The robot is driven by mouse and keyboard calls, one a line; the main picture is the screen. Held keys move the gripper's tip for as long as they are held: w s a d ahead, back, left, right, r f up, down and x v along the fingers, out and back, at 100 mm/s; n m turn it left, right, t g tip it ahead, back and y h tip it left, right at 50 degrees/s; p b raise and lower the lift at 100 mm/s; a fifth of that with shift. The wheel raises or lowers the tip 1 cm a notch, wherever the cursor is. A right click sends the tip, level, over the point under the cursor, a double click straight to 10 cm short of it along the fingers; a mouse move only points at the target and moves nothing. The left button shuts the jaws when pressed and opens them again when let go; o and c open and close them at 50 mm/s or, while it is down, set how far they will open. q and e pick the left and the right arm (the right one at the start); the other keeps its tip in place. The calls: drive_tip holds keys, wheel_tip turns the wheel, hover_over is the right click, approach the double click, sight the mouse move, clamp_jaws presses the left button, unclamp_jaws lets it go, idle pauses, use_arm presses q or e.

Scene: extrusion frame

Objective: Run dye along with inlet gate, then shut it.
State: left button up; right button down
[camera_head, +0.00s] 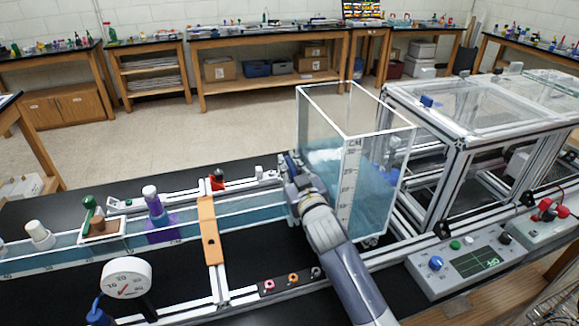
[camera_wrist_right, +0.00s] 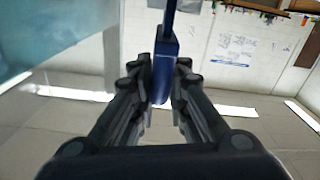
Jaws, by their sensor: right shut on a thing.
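My right gripper (camera_head: 291,166) is at the near left edge of the clear water tank (camera_head: 349,185), where the water channel (camera_head: 255,209) meets it. In the right wrist view, the gripper (camera_wrist_right: 160,85) is shut on a dark blue upright piece (camera_wrist_right: 165,62) with a thin stem above it. It may be the inlet gate's handle; the gate itself is hidden behind the gripper. A purple, white-capped bottle (camera_head: 154,204), possibly the dye, stands at the channel on a purple base. My left gripper is not in view.
An orange crossbar (camera_head: 210,232) spans the channel. A dial gauge (camera_head: 126,278) stands at the front left. A control box (camera_head: 466,262) with a screen and knobs is at the right, beside a framed clear enclosure (camera_head: 455,148). Benches line the back wall.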

drive_tip(key=c, duration=1.6)
unclamp_jaws()
drive_tip(key=shift+d+r, duration=0.1)
drive_tip(key=v, duration=1.2)
